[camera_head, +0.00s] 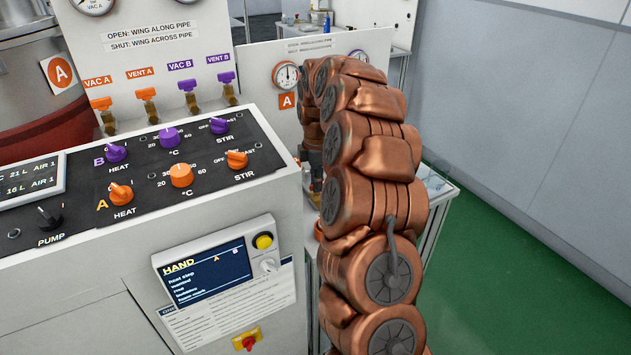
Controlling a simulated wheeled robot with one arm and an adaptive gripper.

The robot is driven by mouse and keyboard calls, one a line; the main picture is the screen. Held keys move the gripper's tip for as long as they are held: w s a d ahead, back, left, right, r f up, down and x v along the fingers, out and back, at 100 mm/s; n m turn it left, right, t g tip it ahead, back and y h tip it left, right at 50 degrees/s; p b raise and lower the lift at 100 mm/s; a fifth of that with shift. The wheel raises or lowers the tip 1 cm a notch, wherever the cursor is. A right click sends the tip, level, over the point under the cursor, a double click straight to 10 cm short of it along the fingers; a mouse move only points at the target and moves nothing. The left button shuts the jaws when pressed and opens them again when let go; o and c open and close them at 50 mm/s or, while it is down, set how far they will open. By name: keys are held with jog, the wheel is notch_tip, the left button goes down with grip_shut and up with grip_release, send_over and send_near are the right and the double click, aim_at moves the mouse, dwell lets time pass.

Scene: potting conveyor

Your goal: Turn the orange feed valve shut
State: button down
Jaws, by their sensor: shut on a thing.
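I cannot make out the orange feed valve for certain. The orange A plate (287,101) and a round gauge (286,74) are on the white panel behind my arm. My copper arm rises in front of this area and bends down behind itself. It hides most of what lies below the plate. Small grey and orange parts show in the narrow gap left of the arm, too small and covered to tell apart. My gripper's fingers are hidden behind the arm and the console edge, so its grip does not show.
A white control console (70,290) with orange and purple knobs and a HAND screen (205,273) stands at the left, close to my arm. Orange VAC A (103,104) and VENT A (147,94) valves are behind it. Green floor (530,270) at the right is clear.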

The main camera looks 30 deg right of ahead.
jog(key=shift+n, duration=1.3)
jog(key=shift+p, duration=0.3)
jog(key=c, duration=1.2)
grip_release()
notch_tip(320, 180, up, 12)
jog(key=shift+f, duration=0.1)
jog(key=shift+a, duration=0.1)
